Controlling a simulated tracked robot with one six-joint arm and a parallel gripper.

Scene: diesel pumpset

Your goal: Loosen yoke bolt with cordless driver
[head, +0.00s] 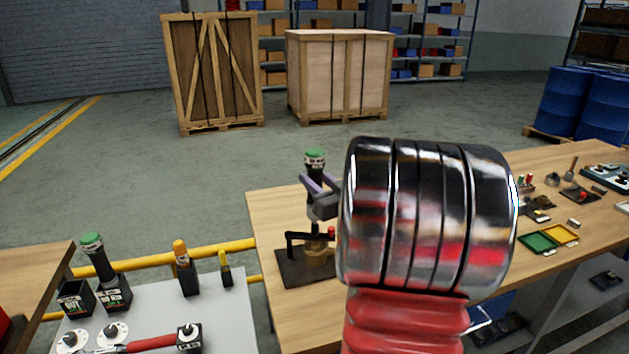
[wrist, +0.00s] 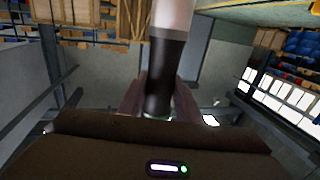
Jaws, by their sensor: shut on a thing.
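My gripper (head: 314,184) is shut around an upright dark tool with a green cap (head: 315,158), seemingly the cordless driver. In the wrist view, the gripper's fingers (wrist: 160,98) close on both sides of the tool's black barrel (wrist: 164,75). Below stands a black fixture with a dark base plate (head: 300,272), a black yoke arm (head: 296,238) and a brass-coloured part (head: 313,246) under the tool. The tool's lower end is partly hidden by my gripper, so I cannot tell whether it touches a bolt. The bolt itself is not clear.
My chrome and red arm covers much of the head view. A grey bench (head: 215,320) at the left holds a second green-capped tool (head: 97,258) and yellow-topped tools (head: 182,262). The wooden table (head: 275,210) carries small parts and a green-yellow tray (head: 540,240) at the right.

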